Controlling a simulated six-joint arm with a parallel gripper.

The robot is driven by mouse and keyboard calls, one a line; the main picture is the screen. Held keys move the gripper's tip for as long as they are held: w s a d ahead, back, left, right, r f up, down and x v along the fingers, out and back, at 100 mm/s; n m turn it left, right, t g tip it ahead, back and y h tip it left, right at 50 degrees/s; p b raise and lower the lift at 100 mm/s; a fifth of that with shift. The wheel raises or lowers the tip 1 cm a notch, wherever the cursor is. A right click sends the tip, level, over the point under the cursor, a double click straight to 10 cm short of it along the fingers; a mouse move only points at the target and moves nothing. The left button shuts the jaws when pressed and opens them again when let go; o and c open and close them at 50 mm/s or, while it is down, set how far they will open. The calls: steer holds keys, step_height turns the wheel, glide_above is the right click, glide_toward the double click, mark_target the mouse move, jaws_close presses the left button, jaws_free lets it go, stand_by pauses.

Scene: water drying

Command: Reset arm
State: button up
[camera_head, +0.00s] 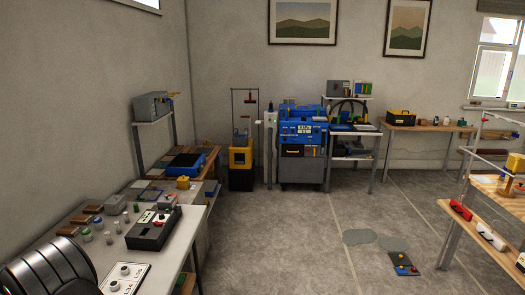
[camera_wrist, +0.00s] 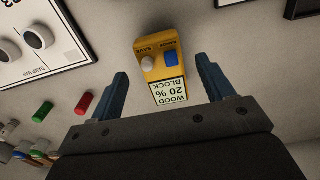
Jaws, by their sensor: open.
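My gripper (camera_wrist: 167,82) shows in the wrist view with its two blue fingers spread wide apart. Nothing is held between them. A yellow device (camera_wrist: 150,50) with a white knob, a blue button and a label reading "WOOD BLOCK 20 %" lies in the picture between and beyond the fingertips. It appears on the pale table surface, apart from the fingers; the height gap is hard to tell. My gripper cannot be made out in the head view.
In the wrist view, a red cylinder (camera_wrist: 83,103) and a green one (camera_wrist: 43,111) are left of the fingers, with a white panel with knobs (camera_wrist: 40,40) above. In the head view, the left bench holds a black device (camera_head: 153,229) and small jars. Floor puddles (camera_head: 360,237) lie mid-room.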

step_height(320, 180, down, 3)
step_height(320, 180, up, 12)
step_height(320, 180, down, 12)
step_height(320, 180, up, 4)
steer(key=shift+f, duration=0.1)
steer(key=w+d+r, duration=0.6)
steer(key=d+r, duration=0.1)
steer(key=d, duration=0.3)
steer(key=s+d+f, duration=0.1)
steer(key=s+d, duration=0.2)
steer(key=s, duration=0.7)
steer(key=s+d+f, duration=0.1)
steer(key=s+d, duration=0.3)
steer(key=s, duration=0.6)
steer(key=s+a+f, duration=0.4)
steer(key=s, duration=0.1)
steer(key=s+a+f, duration=0.2)
steer(key=s+a, duration=0.1)
steer(key=shift+s+f, duration=0.25)
steer(key=shift+f, duration=0.05)
steer(key=shift+s+a+f, duration=0.25)
steer(key=shift+a+f, duration=0.05)
steer(key=shift+f, duration=0.1)
steer(key=shift+r, duration=0.1)
